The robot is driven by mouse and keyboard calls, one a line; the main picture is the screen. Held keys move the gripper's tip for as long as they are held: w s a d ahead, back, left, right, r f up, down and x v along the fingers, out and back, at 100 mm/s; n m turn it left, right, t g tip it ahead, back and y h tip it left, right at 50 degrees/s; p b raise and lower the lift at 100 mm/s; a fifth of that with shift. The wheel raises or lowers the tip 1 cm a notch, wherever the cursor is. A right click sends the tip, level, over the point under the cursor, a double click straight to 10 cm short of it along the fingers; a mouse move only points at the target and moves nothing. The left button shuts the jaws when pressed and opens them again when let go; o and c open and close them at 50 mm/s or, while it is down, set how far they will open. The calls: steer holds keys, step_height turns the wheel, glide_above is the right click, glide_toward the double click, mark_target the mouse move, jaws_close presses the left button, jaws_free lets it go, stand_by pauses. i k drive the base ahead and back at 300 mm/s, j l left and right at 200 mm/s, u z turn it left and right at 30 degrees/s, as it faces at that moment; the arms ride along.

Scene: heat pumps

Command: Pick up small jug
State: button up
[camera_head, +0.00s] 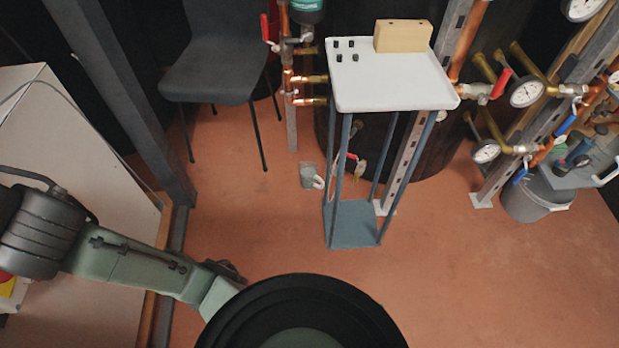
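A small grey, see-through vessel with a white curved handle (309,176) shows just left of the legs of a small stand; it looks like the small jug. It appears upright, with its handle toward the right. I cannot tell for sure whether it rests on the floor or hangs above it. My arm comes in from the left edge and runs to the bottom middle, where a large dark round part of it fills the view. My gripper is not visible, so its state and distance from the jug do not show.
The stand's white top (395,80) holds a wooden block (403,36) and several small black pieces. Copper pipes with valves and gauges (526,92) stand behind and right. A grey bucket (535,200), dark chair (215,72) and left-hand bench (75,150) border open reddish floor (480,275).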

mark_target(308, 170)
steer(key=i+l, duration=0.2)
steer(key=l, duration=0.2)
steer(key=i+l+u, duration=0.15)
steer(key=l, duration=0.15)
steer(key=i+l+u, duration=0.15)
steer(key=l, duration=0.2)
steer(key=i+l+u, duration=0.15)
steer(key=l, duration=0.2)
steer(key=i+l+u, duration=0.15)
steer(key=u, duration=1)
steer(key=i+l, duration=0.1)
steer(key=l, duration=0.3)
